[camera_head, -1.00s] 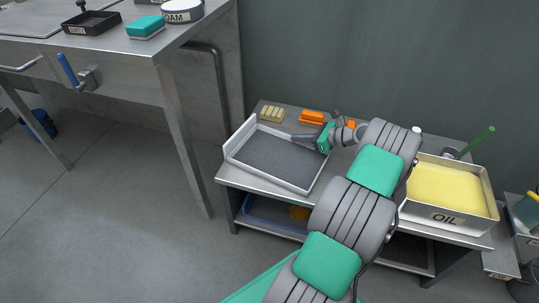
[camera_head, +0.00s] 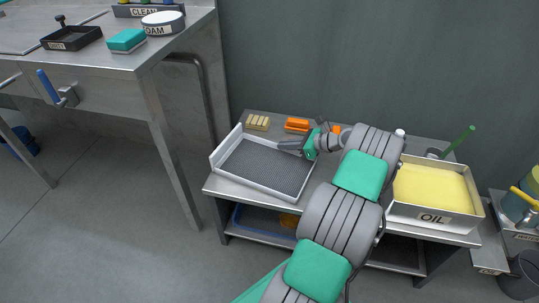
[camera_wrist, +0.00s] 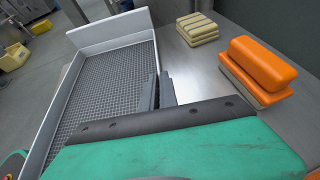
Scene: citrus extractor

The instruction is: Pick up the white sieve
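The white sieve (camera_head: 264,172) is a shallow rectangular tray with white walls and a grey mesh floor. It sits flat on the metal bench; in the wrist view its mesh (camera_wrist: 105,90) fills the left side. My gripper (camera_head: 289,145) is at the sieve's right wall, toward the back. In the wrist view my two dark fingers (camera_wrist: 158,84) are close together, one on each side of that thin wall, and look shut on it. The wall's part between and behind the fingers is hidden.
Behind the sieve are a tan ribbed block (camera_head: 257,123) and an orange sponge-like block (camera_head: 297,125). A white OIL container (camera_head: 433,216) with yellow contents stands at the bench's right. A taller metal table (camera_head: 160,60) stands left. Open floor lies in front.

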